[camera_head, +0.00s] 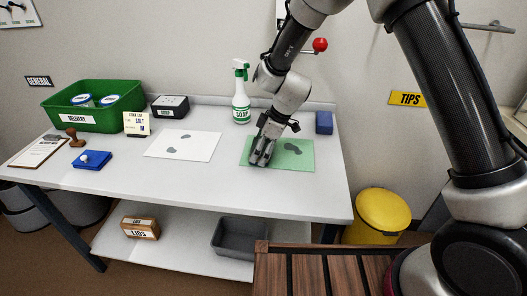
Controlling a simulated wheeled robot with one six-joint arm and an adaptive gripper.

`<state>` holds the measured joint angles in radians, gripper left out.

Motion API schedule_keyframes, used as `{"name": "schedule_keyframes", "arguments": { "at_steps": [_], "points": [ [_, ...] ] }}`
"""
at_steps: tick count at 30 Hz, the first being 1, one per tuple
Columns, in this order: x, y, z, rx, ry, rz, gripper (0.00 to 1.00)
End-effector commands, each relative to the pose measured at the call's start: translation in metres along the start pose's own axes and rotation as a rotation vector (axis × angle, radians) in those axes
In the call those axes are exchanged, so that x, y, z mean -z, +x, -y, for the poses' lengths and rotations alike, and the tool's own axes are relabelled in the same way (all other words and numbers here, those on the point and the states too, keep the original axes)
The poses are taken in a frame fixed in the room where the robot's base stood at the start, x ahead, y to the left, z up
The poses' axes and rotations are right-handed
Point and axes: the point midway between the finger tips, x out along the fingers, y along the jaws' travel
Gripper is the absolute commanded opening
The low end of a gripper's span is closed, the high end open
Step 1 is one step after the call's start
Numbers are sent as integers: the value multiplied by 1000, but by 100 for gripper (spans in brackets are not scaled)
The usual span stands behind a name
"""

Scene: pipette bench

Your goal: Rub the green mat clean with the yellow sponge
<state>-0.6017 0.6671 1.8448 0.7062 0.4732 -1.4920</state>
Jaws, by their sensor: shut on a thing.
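The green mat (303,162) lies flat on the right part of the white table. A dark smudge (292,147) shows on it, right of my gripper. My gripper (261,162) points down over the left part of the mat, with its fingertips at or just above its surface. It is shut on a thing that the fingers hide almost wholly. No yellow sponge shows clearly anywhere else, so the held thing appears to be the yellow sponge.
A white mat (183,154) with grey smudges lies to the left. A green spray bottle (241,98) stands behind my gripper. A blue block (323,122) stands at the back right. A green bin (95,117), a blue pad (91,160) and a clipboard (38,151) are at the left.

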Motion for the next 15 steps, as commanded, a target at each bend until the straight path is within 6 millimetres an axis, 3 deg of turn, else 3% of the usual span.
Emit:
{"name": "schedule_keyframes", "arguments": {
  "at_steps": [5, 7, 15],
  "points": [
    [4, -2, -4, -2, 4, -1, 54],
    [12, -22, -6, -7, 3, -3, 54],
    [17, -48, -10, -6, 10, -1, 54]
  ]
}}
